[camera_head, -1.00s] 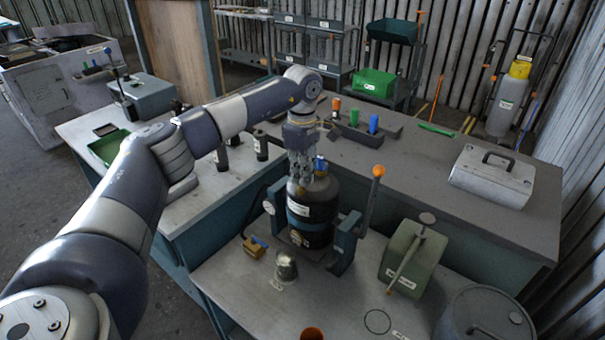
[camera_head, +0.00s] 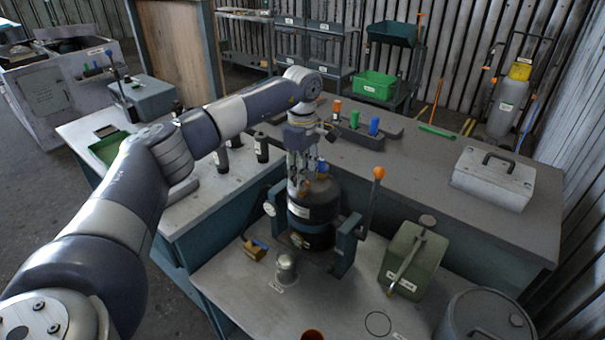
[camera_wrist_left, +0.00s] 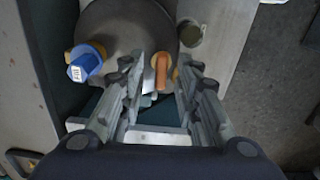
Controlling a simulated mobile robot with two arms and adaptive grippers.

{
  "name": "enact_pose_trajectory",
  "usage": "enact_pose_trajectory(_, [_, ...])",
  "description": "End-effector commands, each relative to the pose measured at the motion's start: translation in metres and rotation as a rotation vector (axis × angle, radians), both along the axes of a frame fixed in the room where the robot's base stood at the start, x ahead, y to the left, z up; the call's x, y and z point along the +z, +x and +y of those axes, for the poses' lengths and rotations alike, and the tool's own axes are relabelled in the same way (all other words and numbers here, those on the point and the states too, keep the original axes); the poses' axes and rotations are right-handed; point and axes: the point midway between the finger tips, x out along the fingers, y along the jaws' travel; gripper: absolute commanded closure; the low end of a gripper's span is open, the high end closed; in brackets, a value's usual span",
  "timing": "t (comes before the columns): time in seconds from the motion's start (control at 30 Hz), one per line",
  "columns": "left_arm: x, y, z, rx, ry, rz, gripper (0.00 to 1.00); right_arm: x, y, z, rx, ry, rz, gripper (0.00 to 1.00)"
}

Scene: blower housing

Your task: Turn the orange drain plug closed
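The orange drain plug (camera_wrist_left: 161,72) shows as a small upright orange tab at the edge of the dark round housing (camera_wrist_left: 125,28) in the left wrist view. My left gripper (camera_wrist_left: 160,66) is open, with one finger on each side of the plug and a visible gap to it. In the head view the left gripper (camera_head: 304,172) hangs at the top of the black cylindrical housing (camera_head: 314,208). A small orange spot there (camera_head: 306,186) is partly covered by the fingers. A blue cap (camera_wrist_left: 85,66) sits on the housing left of the fingers. My right gripper is not in view.
An orange-topped lever (camera_head: 371,195) stands right of the housing. A gauge (camera_head: 269,208), a brass block with a blue handle (camera_head: 255,249) and a metal dome (camera_head: 287,267) are near it. A green box with a handle (camera_head: 414,260) stands right on the front table.

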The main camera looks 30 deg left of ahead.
Motion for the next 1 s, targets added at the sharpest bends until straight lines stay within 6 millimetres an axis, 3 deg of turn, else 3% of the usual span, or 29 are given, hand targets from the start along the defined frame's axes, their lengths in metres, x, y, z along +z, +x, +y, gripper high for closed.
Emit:
enact_pose_trajectory(0.27, [0.012,0.000,-0.001,-0.001,-0.001,0.000,0.70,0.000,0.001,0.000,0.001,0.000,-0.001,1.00])
enact_pose_trajectory(0.7, [0.099,0.000,0.000,0.000,-0.001,-0.002,0.70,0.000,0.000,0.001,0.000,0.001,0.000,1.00])
enact_pose_trajectory(1.0, [0.120,-0.001,0.000,0.000,-0.001,0.001,0.70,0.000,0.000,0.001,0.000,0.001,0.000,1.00])
